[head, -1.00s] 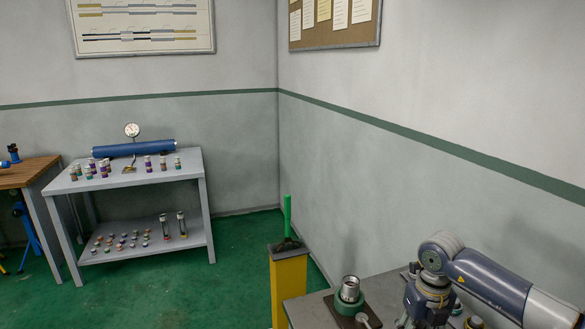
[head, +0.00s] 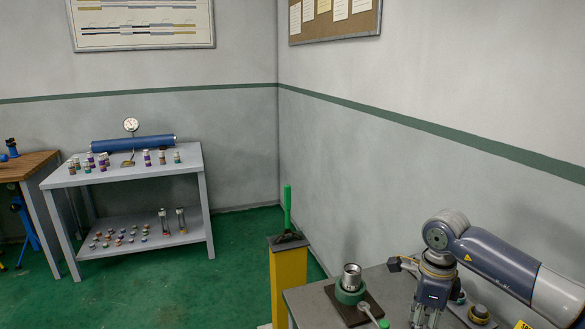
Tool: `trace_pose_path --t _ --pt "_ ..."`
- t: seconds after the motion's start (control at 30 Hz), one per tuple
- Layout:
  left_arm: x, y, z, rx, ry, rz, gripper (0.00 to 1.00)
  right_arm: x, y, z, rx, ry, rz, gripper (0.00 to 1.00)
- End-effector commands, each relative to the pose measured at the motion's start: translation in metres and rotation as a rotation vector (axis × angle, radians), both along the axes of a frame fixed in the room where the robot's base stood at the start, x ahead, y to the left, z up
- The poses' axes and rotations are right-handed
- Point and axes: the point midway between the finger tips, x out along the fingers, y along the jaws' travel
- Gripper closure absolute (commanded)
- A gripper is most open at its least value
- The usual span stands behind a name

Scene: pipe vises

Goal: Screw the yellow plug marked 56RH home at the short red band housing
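My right gripper (head: 425,314) hangs from the arm that comes in from the right, pointing down over the grey bench at the lower right. Its fingertips run to the bottom edge, and I cannot tell whether they are open or hold anything. My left gripper is out of view. I cannot make out the yellow plug marked 56RH or the short red band housing; no marking is legible here.
A silver cylinder in a green ring (head: 350,288) stands on the grey bench (head: 312,300), left of my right gripper. A yellow post (head: 290,285) with a green upright stands beside the bench. A grey cart (head: 140,180) with many small parts stands at the back left. Green floor between is clear.

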Motion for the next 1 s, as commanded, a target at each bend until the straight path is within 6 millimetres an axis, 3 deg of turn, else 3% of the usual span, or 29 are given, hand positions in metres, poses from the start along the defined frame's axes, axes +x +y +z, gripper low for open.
trace_pose_path --t 0.13,0.43,0.8,1.0 --pt "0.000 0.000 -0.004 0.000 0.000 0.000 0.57 0.000 0.000 0.000 -0.001 0.000 0.087 0.52" --pt "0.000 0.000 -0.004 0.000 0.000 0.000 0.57 0.000 0.000 -0.001 -0.001 0.000 0.093 0.52" --pt "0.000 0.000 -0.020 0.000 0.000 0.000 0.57 0.000 0.000 -0.023 0.000 0.000 0.091 0.52" --pt "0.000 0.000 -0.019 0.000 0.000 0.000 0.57 0.000 0.000 -0.023 0.000 0.000 0.091 0.52"
